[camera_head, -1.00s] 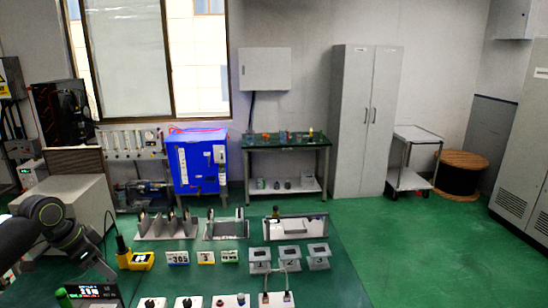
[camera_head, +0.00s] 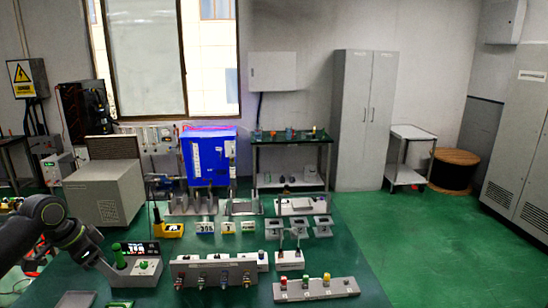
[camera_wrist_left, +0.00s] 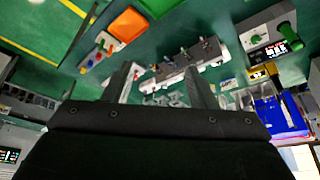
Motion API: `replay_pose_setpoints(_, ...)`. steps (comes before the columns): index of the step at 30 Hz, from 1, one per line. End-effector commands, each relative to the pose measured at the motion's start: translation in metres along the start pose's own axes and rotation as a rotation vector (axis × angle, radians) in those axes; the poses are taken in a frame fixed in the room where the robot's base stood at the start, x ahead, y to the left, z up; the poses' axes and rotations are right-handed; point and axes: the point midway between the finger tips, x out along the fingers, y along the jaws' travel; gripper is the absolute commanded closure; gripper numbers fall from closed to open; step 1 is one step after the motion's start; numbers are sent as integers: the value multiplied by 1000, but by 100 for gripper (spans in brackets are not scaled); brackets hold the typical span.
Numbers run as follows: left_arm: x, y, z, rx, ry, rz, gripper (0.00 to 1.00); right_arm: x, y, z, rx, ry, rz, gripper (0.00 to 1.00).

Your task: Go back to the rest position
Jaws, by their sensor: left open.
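My left arm comes in from the left in the camera_head view, bent at the elbow over the near left side of the green table (camera_head: 345,265). The tip of that arm (camera_head: 112,272) is close beside a grey box with a green knob (camera_head: 134,268); whether it touches cannot be told from this view. In the camera_wrist_left view, my left gripper (camera_wrist_left: 160,88) has its two fingers apart, with nothing held between them. My right gripper is in neither view.
A grey panel with several knobs (camera_head: 214,271) and a strip with coloured buttons (camera_head: 315,288) stand on the near table. A yellow device (camera_head: 169,230) and small number signs sit farther back. A blue box (camera_head: 208,155) stands behind. Open green floor (camera_head: 430,240) lies to the right.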

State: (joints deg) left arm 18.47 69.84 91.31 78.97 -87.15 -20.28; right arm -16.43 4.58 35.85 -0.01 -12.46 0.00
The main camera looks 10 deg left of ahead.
Motion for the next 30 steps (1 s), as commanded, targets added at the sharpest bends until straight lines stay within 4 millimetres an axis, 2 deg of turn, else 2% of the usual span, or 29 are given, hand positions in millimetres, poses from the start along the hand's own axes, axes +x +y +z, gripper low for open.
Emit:
replay_pose_setpoints(1, 15, -3, 6, -22, 4, 0, 48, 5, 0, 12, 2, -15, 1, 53)
replay_pose_setpoints(3, 29, -7, 11, -47, 10, -9, 48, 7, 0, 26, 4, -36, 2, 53)
replay_pose_setpoints(7, 57, -15, 22, -96, 20, -25, 48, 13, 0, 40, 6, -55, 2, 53)
replay_pose_setpoints(11, 92, -23, 38, -153, 28, -45, 48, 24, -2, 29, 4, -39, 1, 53)
replay_pose_setpoints(15, 137, -31, 62, -225, 32, -73, 48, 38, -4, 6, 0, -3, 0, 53)
replay_pose_setpoints(17, 161, -33, 76, -260, 31, -88, 48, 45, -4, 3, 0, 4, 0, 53)
replay_pose_setpoints(20, 210, -36, 107, -328, 23, -119, 48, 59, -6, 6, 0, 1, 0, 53)
replay_pose_setpoints(23, 271, -33, 151, -402, 6, -159, 48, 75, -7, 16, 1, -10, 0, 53)
replay_pose_setpoints(24, 296, -30, 170, -430, -4, -177, 48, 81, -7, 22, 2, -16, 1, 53)
replay_pose_setpoints(26, 331, -23, 200, -466, -20, -203, 48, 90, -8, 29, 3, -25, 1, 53)
replay_pose_setpoints(30, 407, 5, 271, -530, -69, -256, 48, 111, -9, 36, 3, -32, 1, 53)
